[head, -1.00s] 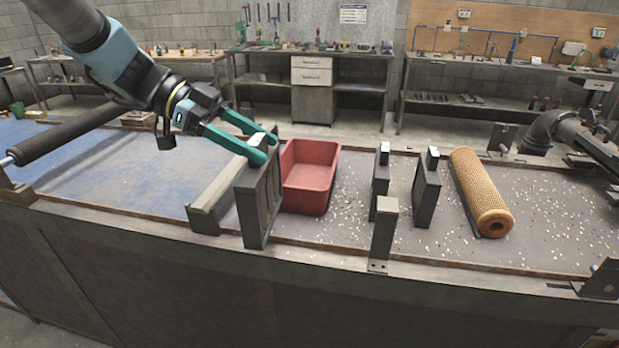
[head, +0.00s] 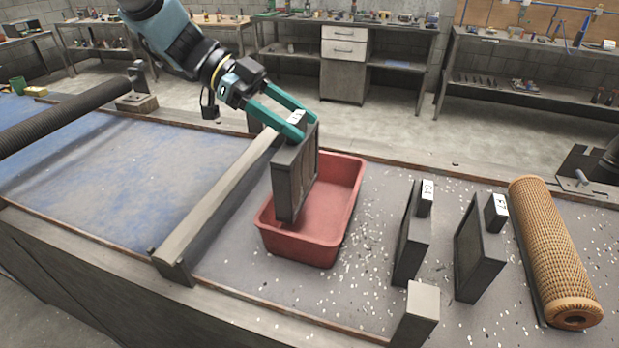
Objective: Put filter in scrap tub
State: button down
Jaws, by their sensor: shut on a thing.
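My gripper (head: 296,122) has green fingers shut on the tab at the top of a dark framed filter (head: 294,180). A white label shows on the tab between the fingers. The filter hangs upright, and in the picture it overlaps the left part of the red scrap tub (head: 345,200). Its lower edge appears above the tub's floor or left wall; its exact height is unclear. The tub stands on the grey speckled bench top, and its visible inside looks empty. Two similar labelled filters, one (head: 412,240) and another (head: 480,250), stand upright to the right.
A tan mesh tube (head: 556,250) lies at the far right. A grey rail (head: 215,205) crosses the bench left of the tub, beside a blue surface (head: 110,175). A grey post (head: 415,318) stands at the front edge. Speckled bench is free between tub and standing filters.

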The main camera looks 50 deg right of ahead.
aim_at(296, 161)
jog(key=shift+f+p, duration=1.1)
jog(key=shift+f, duration=2.8)
jog(key=shift+c, duration=0.4)
grip_release()
jog(key=shift+f, duration=0.1)
jog(key=b+v, duration=0.3)
jog(key=v, duration=0.9)
jog(key=shift+b, duration=0.4)
